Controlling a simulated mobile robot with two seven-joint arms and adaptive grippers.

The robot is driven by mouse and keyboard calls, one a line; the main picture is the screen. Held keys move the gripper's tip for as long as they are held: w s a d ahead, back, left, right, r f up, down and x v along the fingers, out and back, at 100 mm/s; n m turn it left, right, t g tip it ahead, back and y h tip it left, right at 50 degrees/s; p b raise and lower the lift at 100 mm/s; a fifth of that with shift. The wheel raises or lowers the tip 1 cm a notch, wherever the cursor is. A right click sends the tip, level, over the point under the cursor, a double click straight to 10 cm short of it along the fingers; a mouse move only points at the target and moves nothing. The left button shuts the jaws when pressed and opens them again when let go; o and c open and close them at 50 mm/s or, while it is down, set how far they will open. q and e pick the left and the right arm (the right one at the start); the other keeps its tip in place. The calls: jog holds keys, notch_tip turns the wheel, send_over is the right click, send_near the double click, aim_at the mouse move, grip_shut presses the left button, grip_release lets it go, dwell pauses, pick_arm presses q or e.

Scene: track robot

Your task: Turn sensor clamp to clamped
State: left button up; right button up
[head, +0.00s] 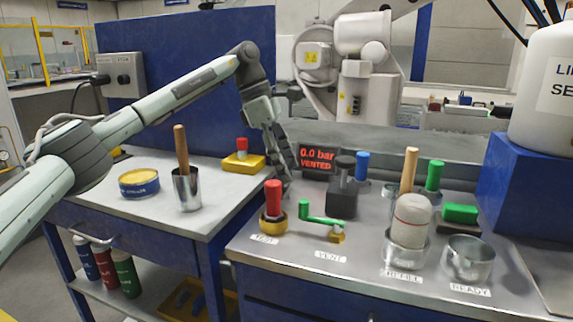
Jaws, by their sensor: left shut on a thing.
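My left gripper (286,182) reaches down at the back left of the grey bench (250,254), in front of and left of the pressure display (317,162), which reads 0.0 bar VENTED. It is shut on a part that its fingers hide. No sensor clamp can be clearly made out, and its position cannot be read. A dark block with a black knob (343,190) stands to the right of the gripper. A red-handled plug (273,198) in a yellow ring stands just in front of the fingers. My right gripper is not in view.
A green lever (322,219) stands at the VENT label. A white-capped cylinder (410,220) and an empty metal cup (468,258) stand to the right. A left table holds a yellow tin (139,183) and a metal cup with a wooden handle (186,188).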

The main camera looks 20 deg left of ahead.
pick_arm(q)
jog(key=o, duration=1.2)
jog(key=shift+c, duration=0.2)
jog(key=v, duration=1.2)
jog(key=x, duration=1.2)
